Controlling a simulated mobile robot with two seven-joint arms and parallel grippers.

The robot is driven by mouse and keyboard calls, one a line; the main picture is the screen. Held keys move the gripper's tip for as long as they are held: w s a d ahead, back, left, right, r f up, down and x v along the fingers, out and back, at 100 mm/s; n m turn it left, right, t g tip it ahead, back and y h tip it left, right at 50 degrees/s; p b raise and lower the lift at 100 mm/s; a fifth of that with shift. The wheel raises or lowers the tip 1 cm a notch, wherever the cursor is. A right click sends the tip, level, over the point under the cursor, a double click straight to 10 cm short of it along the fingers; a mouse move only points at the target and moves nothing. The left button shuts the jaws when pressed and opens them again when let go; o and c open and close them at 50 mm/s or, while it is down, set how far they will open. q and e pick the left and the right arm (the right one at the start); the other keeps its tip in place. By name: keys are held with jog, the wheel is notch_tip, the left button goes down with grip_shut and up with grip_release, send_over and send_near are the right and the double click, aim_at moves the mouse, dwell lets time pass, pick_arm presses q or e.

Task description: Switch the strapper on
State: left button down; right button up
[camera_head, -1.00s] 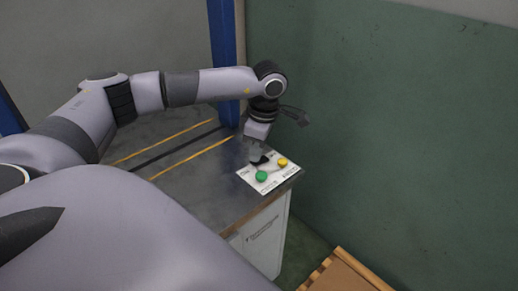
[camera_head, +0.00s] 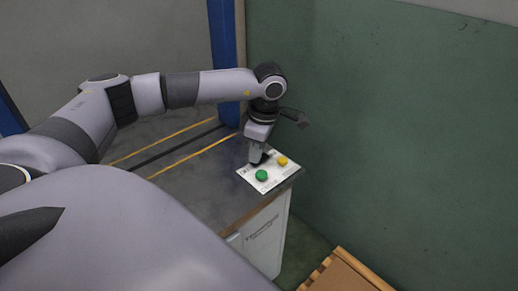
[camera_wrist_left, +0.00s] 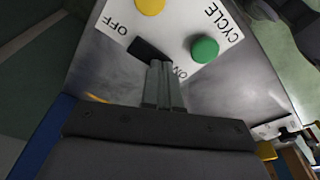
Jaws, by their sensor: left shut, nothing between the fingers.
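The white control panel (camera_head: 277,175) lies on the corner of the metal table. It carries a green button (camera_head: 261,175) and a yellow button (camera_head: 282,161). In the left wrist view, a black switch lever (camera_wrist_left: 148,48) sits between the printed words OFF and ON, its exposed end pointing toward OFF. The green button (camera_wrist_left: 204,49) is marked CYCLE. My left gripper (camera_head: 256,161) points down at the panel, shut and empty. Its fingertips (camera_wrist_left: 160,66) are right at the lever, on the ON side. I cannot tell whether they touch it. My right gripper is out of view.
The metal table (camera_head: 205,178) has yellow and black strips leading back from the panel. A blue post (camera_head: 223,60) stands behind my left wrist. A green wall (camera_head: 400,130) is on the right. A wooden pallet-like item (camera_head: 345,272) lies at the bottom right.

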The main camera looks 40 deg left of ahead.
pick_arm(q)
notch_tip(320, 180, up, 7)
jog(key=p, duration=0.5)
jog(key=shift+f, duration=0.15)
dwell(0.4)
